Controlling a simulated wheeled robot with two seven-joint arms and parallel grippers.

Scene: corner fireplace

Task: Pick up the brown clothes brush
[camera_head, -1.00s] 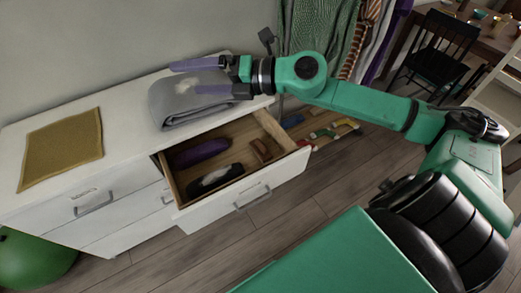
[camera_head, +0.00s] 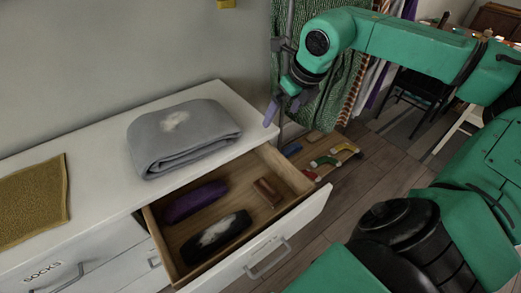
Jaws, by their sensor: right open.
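The brown clothes brush (camera_head: 268,192) looks like the small brown block lying at the right end of the open drawer (camera_head: 296,216). Nothing covers it. My right gripper (camera_head: 284,107) is open and empty, with its purple fingers pointing downward. In the picture it is above the brush, near the right end of the white dresser top (camera_head: 108,150). My left gripper is out of view.
The drawer also holds a dark purple item (camera_head: 195,201) and a black item with white fluff (camera_head: 215,236). A folded grey cloth (camera_head: 185,138) and a mustard cloth (camera_head: 33,206) lie on top. Hanging clothes (camera_head: 335,75) are behind my gripper.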

